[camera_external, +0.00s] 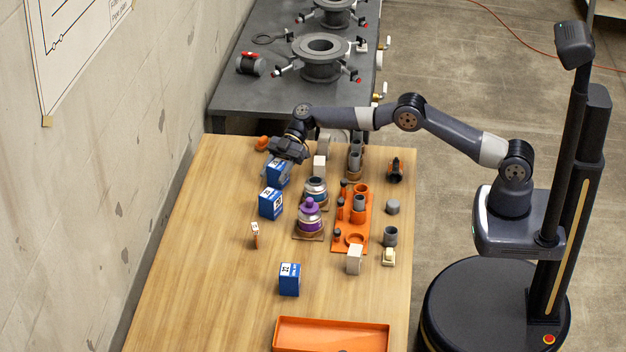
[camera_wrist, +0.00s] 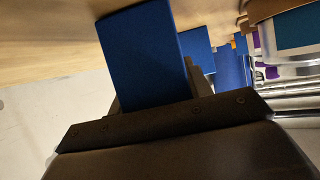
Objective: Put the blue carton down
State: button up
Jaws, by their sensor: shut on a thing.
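A blue carton (camera_external: 277,174) with a white label is in my gripper (camera_external: 283,162) near the far left part of the wooden table. The jaws are shut on it, and my wrist covers its upper part. In the wrist view the same blue carton (camera_wrist: 145,58) fills the space in front of my gripper (camera_wrist: 155,105). I cannot tell whether its base touches the table. A second blue carton (camera_external: 271,203) stands just in front of it, and a third blue carton (camera_external: 289,279) stands further towards the near edge.
The wooden table (camera_external: 200,262) is bare along its left side. An orange fixture (camera_external: 349,236), a purple-topped jar (camera_external: 309,215) and a white block (camera_external: 320,164) stand to the right. An orange tray (camera_external: 330,323) lies at the near edge. A concrete wall (camera_external: 150,120) borders the left.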

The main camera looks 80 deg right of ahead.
aim_at(278, 163)
jog(key=shift+f+b, duration=0.15)
jog(key=shift+b, duration=0.2)
jog(key=o, duration=1)
jog(key=shift+r+p, duration=0.25)
jog(key=shift+p, duration=0.05)
jog(key=v, duration=0.3)
jog(key=shift+d+r, duration=0.15)
jog(key=shift+r, duration=0.2)
notch_tip(278, 163, up, 6)
jog(key=shift+r, duration=0.2)
jog(key=shift+o, duration=0.2)
